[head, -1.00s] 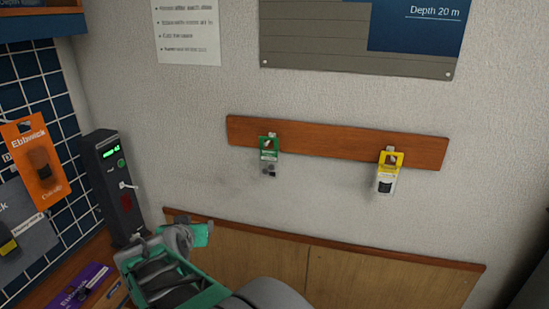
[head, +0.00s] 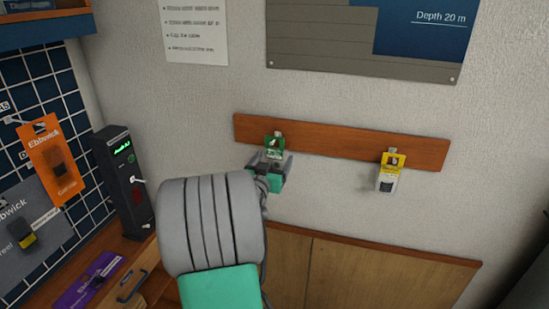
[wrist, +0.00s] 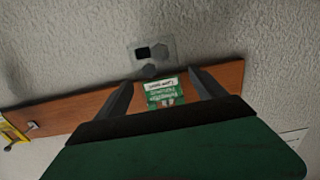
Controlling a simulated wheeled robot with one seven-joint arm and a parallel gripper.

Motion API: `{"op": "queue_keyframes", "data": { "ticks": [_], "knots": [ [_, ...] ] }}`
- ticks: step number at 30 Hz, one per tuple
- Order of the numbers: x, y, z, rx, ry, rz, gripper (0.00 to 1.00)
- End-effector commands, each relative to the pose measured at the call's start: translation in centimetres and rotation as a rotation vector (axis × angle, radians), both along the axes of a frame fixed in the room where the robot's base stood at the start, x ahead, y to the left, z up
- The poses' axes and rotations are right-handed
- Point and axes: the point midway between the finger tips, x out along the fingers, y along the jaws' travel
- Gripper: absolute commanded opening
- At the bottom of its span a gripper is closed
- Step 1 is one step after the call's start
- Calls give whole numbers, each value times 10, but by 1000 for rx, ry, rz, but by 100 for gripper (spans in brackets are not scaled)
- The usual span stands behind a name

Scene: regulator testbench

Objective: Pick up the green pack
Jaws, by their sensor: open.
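The green pack (head: 274,143) hangs from a hook on a wooden rail (head: 340,143) on the wall. In the head view my gripper (head: 270,163) is in front of its lower part and hides it. In the wrist view the green card of the pack (wrist: 165,95) shows between my two open fingers (wrist: 162,92), with its clear lower part (wrist: 152,54) beyond the fingertips. I cannot tell whether either finger touches the pack.
A yellow-topped pack (head: 388,172) hangs farther right on the same rail. At left stand a black device with a green display (head: 122,180) and a tiled panel with an orange pack (head: 54,160). A purple pack (head: 90,283) lies on the wooden counter.

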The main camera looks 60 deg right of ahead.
Motion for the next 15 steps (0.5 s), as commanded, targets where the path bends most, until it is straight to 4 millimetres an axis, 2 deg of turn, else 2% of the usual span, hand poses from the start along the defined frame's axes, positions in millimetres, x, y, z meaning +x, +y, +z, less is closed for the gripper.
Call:
{"op": "queue_keyframes", "data": {
  "ticks": [2,15],
  "knots": [
    [0,0,0,0,0,0,80],
    [0,1,0,0,0,0,44]
  ]
}}
